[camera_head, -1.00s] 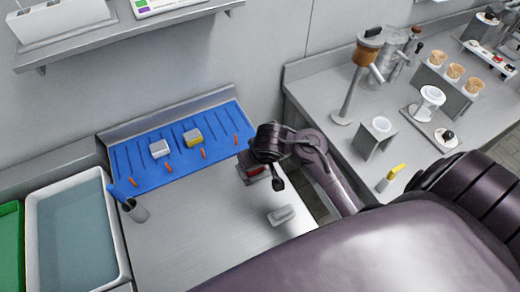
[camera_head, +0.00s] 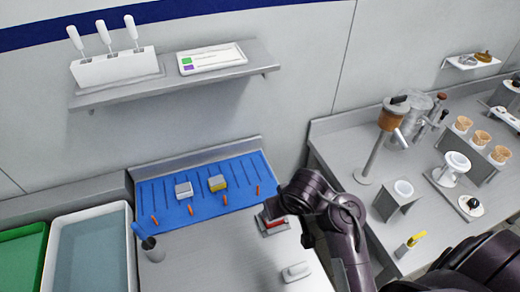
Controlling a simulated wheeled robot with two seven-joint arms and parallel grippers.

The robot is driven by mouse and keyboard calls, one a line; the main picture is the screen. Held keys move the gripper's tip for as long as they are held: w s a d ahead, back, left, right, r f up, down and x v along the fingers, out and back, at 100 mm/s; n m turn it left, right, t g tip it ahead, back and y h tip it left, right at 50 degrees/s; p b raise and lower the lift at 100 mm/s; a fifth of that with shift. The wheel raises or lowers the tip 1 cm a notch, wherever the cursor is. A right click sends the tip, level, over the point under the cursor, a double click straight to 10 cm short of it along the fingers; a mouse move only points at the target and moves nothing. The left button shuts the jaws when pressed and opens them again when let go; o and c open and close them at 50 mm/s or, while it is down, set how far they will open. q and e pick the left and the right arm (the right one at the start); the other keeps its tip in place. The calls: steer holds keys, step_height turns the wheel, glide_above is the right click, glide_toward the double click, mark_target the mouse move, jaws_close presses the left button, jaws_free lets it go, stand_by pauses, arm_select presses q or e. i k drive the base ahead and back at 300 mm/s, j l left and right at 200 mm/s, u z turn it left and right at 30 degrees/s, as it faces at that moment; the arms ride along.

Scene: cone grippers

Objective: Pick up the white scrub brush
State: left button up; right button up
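A small white-grey block with a raised top (camera_head: 296,271) lies on the steel counter near the bottom of the view; it may be the white scrub brush, but its bristles cannot be made out. Three white-handled tools (camera_head: 104,36) stand upright in a white holder on the wall shelf; their lower ends are hidden. My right gripper (camera_head: 281,207) is over the counter, above and left of the block and apart from it. Its fingers are dark and cannot be told apart. My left gripper is not in view.
A red-topped object (camera_head: 273,223) sits below my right gripper. A blue mat (camera_head: 150,206) holds a white-grey block (camera_head: 184,189) and a yellow-white sponge (camera_head: 217,183). A blue-handled brush in a cup (camera_head: 145,243) stands at left, beside a water basin (camera_head: 88,265). The counter's middle is clear.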

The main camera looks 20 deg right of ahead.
mark_target(292, 274)
steer(key=k, duration=1)
